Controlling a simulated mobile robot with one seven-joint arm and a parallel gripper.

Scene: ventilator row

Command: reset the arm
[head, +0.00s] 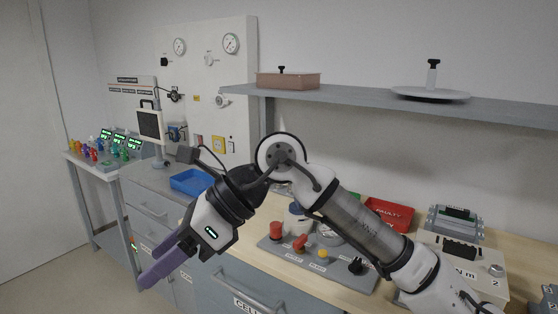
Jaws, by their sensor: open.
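My arm reaches up from the lower right of the head view, bends at a raised elbow and comes down to the left. My gripper (162,262) points down and left, in front of the grey drawer cabinet and clear of the worktop. Its purple fingers look parted, and nothing shows between them. The arm covers part of the control panel (272,243) with red and yellow knobs on the worktop.
A blue tray (190,181) and a red bin (390,213) sit on the worktop. A grey shelf (380,98) holds a brown box (288,81) and a white disc (430,93). A side table (100,165) with coloured bottles stands left. Open floor lies lower left.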

